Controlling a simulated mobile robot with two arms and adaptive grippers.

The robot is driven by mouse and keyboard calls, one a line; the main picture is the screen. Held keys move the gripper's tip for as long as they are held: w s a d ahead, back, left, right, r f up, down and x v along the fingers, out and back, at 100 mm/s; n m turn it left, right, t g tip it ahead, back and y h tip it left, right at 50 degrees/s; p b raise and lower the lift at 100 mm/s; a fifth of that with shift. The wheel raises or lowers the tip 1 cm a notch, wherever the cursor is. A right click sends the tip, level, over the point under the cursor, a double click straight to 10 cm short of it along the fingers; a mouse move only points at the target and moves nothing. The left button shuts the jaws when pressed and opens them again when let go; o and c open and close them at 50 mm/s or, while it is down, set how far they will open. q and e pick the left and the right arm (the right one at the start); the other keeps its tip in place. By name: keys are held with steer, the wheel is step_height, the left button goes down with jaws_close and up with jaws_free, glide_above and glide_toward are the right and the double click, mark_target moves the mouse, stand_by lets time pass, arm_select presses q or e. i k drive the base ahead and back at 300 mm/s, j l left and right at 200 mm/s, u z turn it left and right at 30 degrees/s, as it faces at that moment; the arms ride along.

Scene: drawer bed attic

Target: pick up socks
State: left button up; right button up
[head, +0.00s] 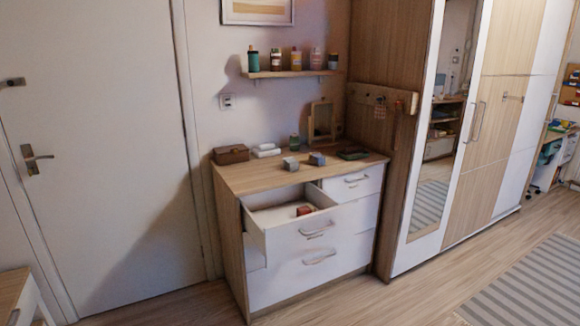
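A wooden dresser (306,290) with white drawer fronts stands against the wall. Its open drawer (318,229) holds a small reddish bundle (304,210), perhaps rolled socks. On the dresser top lie a small grey bundle (290,163) and a blue-grey bundle (317,158), which may also be socks. They are too small to tell for sure. Part of the drawer's inside is hidden by its front. Neither of my grippers is in view.
A brown box (231,154), a white folded item (266,150), and a dark tray (353,153) share the dresser top. A bottle shelf (290,74) hangs above. A door (95,150) is at left, a mirrored wardrobe (507,120) at right. Floor in front is clear.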

mark_target(290, 164)
steer(key=i+l, duration=0.65)
steer(key=l, duration=0.3)
steer(key=i+l, duration=0.35)
steer(key=k+l+z, duration=0.05)
steer(key=l, duration=0.05)
